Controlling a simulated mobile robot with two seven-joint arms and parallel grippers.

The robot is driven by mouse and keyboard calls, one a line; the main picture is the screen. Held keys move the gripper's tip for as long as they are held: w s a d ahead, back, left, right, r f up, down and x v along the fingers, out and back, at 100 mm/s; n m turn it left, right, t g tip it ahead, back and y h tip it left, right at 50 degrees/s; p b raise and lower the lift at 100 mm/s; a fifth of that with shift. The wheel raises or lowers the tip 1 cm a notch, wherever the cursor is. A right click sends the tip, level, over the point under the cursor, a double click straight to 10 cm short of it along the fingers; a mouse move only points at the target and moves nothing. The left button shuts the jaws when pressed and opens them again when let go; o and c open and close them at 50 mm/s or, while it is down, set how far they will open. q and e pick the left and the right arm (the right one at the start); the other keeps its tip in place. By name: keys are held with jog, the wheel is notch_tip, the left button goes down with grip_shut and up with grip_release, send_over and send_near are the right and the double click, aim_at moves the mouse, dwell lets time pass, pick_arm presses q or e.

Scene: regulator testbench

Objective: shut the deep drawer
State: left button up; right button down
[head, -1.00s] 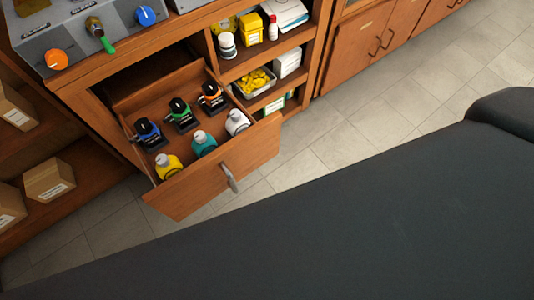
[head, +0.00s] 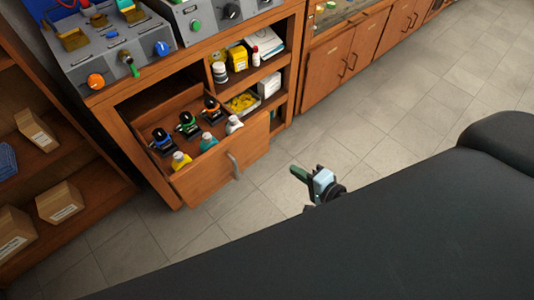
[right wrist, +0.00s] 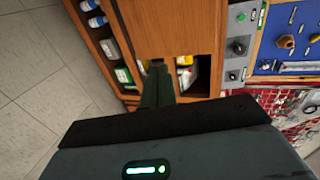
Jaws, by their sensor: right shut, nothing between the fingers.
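The deep drawer (head: 215,177) stands pulled open from the wooden bench in the head view. Its front panel carries a grey upright handle (head: 234,165). Inside are several dark-topped bottles with blue, green and orange parts, and several yellow, teal and white bottles. My right gripper (head: 300,173) is to the right of the drawer front, over the floor, apart from the handle. In the right wrist view its dark fingers (right wrist: 157,84) are together and empty, pointing toward wooden furniture; I cannot tell which panel there is the drawer. My left gripper is out of view.
Open shelves (head: 262,70) with containers adjoin the drawer on the right. A shelf unit with cardboard boxes (head: 60,201) stands at left. Grey test panels (head: 120,50) sit on the bench top. The tiled floor (head: 370,125) in front of the cabinets is clear.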

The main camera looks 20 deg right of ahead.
jog(key=w, duration=0.1)
send_near(258, 144)
jog(key=x, duration=0.5)
jog(key=shift+w+f+b, duration=0.15)
jog(key=shift+f+b, duration=0.15)
jog(key=shift+f, duration=0.1)
jog(key=shift+w+a, duration=0.1)
jog(key=shift+w, duration=0.45)
jog(key=shift+w+a, duration=0.1)
